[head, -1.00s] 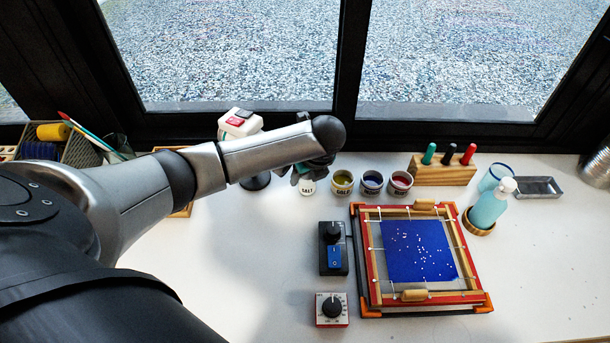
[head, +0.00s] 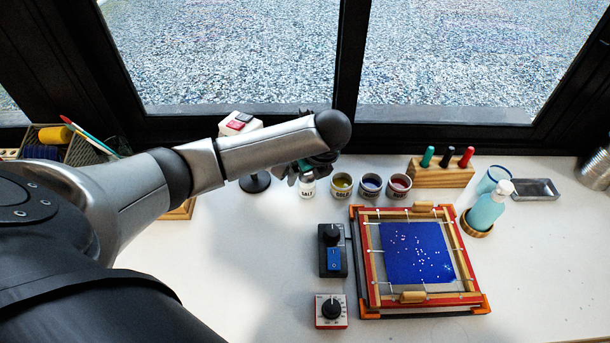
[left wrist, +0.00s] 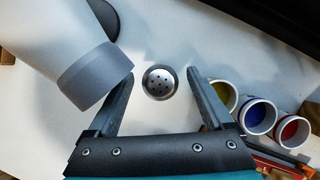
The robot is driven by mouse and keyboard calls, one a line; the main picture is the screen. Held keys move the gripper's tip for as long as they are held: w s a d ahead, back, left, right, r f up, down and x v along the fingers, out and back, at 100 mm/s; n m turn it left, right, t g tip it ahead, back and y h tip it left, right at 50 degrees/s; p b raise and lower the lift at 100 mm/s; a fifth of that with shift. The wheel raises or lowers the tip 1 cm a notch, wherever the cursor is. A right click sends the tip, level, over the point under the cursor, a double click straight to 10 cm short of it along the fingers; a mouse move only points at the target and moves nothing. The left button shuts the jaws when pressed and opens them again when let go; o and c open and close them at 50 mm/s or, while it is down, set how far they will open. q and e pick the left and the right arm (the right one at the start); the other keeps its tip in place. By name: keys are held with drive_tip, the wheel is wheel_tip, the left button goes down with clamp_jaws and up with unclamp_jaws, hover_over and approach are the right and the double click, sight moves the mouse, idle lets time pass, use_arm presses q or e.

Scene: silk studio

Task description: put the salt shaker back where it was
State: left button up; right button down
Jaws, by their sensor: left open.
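The salt shaker (head: 307,188) stands upright on the table, a small white pot labelled SALT, left of the row of dye cups. In the left wrist view its round metal lid with holes (left wrist: 160,82) shows between the fingers. My left gripper (head: 308,171) is above the shaker, partly hidden under my own forearm in the head view. In the left wrist view the left gripper (left wrist: 158,88) is open, with one finger on each side of the lid and gaps on both sides. My right gripper is not in view.
Yellow (head: 342,184), blue (head: 371,185) and red (head: 398,186) dye cups stand close right of the shaker. A dark round stand base (head: 255,183) is to its left. A framed blue silk (head: 417,252) and two control boxes are nearer. The front left table is clear.

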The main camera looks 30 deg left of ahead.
use_arm(q)
drive_tip(key=p+v, duration=0.1)
drive_tip(key=v, duration=0.7)
drive_tip(key=shift+r+p, duration=0.3)
